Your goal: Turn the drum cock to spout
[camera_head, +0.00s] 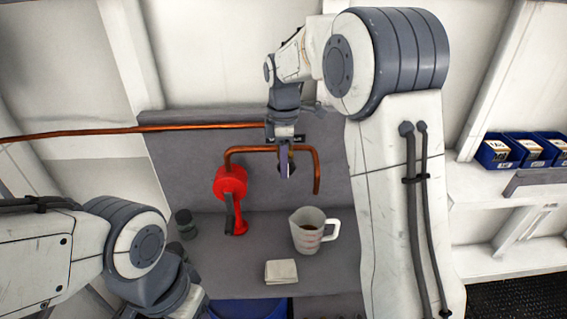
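The red drum cock (231,181) is on the grey back panel, left of centre, with a dark lever (230,216) hanging down its front. A copper spout pipe (317,175) runs from it to the right and bends down above a white measuring jug (307,232). The jug holds some dark liquid. My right gripper (286,172) points down in front of the middle of this pipe, right of the cock and apart from the lever. Its fingers are seen nearly edge-on, so their opening is unclear. My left arm is at the lower left; its fingertips are not visible.
A folded pale cloth (281,271) lies in front of the jug on the grey bench (215,262). A dark small jar (186,224) stands left of the cock. A long copper pipe (100,132) crosses the wall. Blue bins (497,152) sit on the right shelf.

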